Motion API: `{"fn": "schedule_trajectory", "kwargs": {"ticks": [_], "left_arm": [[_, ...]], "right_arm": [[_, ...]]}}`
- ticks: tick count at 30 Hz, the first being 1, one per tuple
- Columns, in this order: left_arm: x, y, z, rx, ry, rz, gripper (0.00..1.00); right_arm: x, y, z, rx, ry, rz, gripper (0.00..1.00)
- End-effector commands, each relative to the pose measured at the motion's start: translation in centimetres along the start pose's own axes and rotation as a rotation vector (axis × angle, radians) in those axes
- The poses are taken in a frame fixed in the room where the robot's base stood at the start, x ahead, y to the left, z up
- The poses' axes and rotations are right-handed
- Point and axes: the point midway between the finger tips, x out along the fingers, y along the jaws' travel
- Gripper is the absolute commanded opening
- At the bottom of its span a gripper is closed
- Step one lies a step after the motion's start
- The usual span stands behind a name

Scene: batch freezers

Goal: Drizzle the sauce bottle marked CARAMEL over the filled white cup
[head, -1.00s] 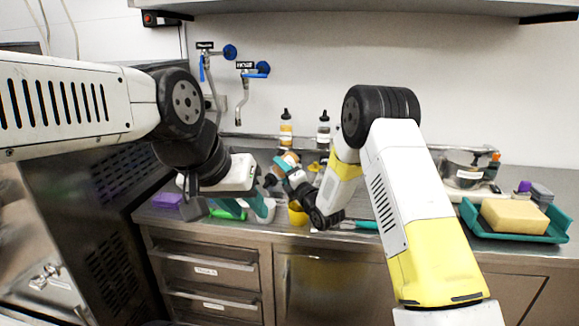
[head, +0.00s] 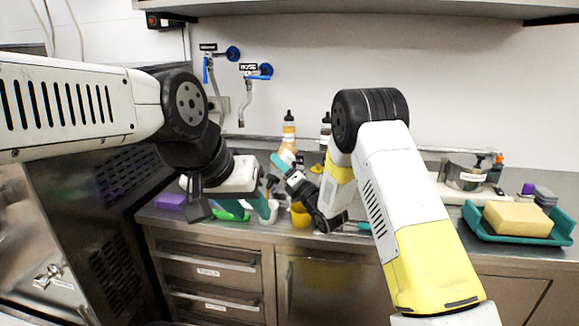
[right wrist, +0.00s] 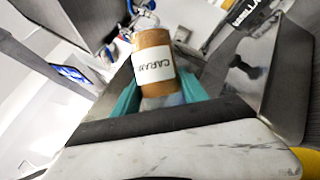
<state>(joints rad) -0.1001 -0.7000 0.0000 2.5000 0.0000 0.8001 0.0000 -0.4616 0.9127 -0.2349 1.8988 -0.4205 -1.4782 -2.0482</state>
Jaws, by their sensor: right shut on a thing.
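The sauce bottle (right wrist: 153,66), brown with a white label reading CARAMEL upside down, sits between the teal fingers of my right gripper (right wrist: 158,97) in the right wrist view. In the head view my right gripper (head: 283,165) holds this bottle (head: 287,155) above the counter, partly hidden by the wrist. A white cup (head: 271,211) stands on the counter below it, beside my left gripper (head: 259,207); its contents cannot be made out. One teal finger of my left gripper shows close to the cup; its other finger is hidden, so I cannot tell its opening or whether it touches.
Two more sauce bottles stand at the back, one orange (head: 289,128) and one mostly hidden (head: 326,128). A yellow container (head: 300,214) is right of the cup. A purple block (head: 171,201) lies left. A teal tray (head: 480,225) with a sponge (head: 517,218) is right.

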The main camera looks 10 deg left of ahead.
Motion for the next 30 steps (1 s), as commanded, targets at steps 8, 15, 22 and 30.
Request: {"fn": "schedule_trajectory", "kwargs": {"ticks": [8, 15, 22, 30], "left_arm": [[0.0, 0.0, 0.0, 0.0, 0.0, 0.0, 0.36], [0.0, 0.0, 0.0, 0.0, 0.0, 0.0, 0.36], [0.0, 0.0, 0.0, 0.0, 0.0, 0.0, 0.36], [0.0, 0.0, 0.0, 0.0, 0.0, 0.0, 0.36]], "right_arm": [[0.06, 0.1, 0.06, 0.003, -0.001, 0.001, 0.02], [0.07, 0.21, 0.19, 0.264, -0.002, -0.106, 0.02], [0.06, 0.09, 0.06, 0.327, -0.001, -0.133, 0.02], [0.22, 0.61, 0.51, 0.397, -0.002, -0.161, 0.02]]}}
